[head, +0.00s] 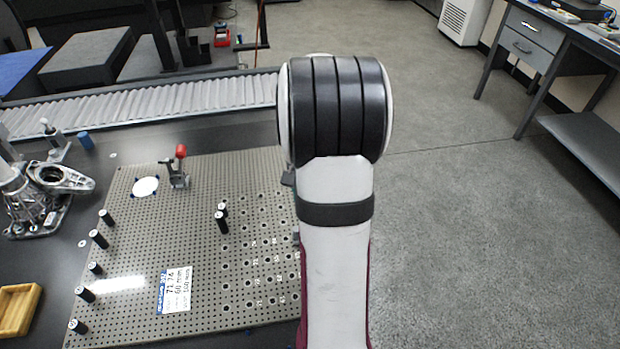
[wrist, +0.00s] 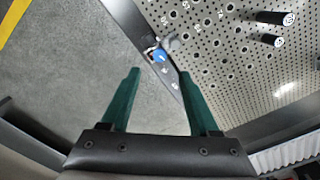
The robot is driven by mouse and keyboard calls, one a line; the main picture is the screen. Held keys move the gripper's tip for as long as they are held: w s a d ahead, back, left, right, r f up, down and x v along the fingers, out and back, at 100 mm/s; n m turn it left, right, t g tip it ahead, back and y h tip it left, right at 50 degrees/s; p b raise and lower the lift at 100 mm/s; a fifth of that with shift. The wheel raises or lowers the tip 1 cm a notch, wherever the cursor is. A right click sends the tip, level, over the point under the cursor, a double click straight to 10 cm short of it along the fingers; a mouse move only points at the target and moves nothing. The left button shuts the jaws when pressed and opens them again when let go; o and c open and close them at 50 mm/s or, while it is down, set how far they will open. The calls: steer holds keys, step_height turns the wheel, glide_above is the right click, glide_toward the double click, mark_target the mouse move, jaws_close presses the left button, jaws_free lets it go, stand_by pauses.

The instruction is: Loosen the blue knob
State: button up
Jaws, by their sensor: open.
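The blue knob (wrist: 159,56) shows in the wrist view, on a small grey fitting (wrist: 168,43) at the edge of the perforated plate. My gripper (wrist: 159,75) is open, with two green fingers spread apart and nothing between them. The knob appears beyond the fingertips, between them in the picture and apart from both. In the head view my arm hides the knob and the gripper.
The perforated plate (head: 205,250) carries several black pins (head: 98,239), a red-handled clamp (head: 180,165) and a label card (head: 174,290). Metal castings (head: 40,195) and a wooden tray (head: 18,309) stand at left. A roller conveyor (head: 200,98) runs behind. Open floor lies right.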

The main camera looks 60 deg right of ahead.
step_height(320, 180, up, 7)
stand_by(0.3)
step_height(320, 180, down, 16)
steer(key=m, duration=0.4)
steer(key=shift+d, duration=0.1)
jaws_close()
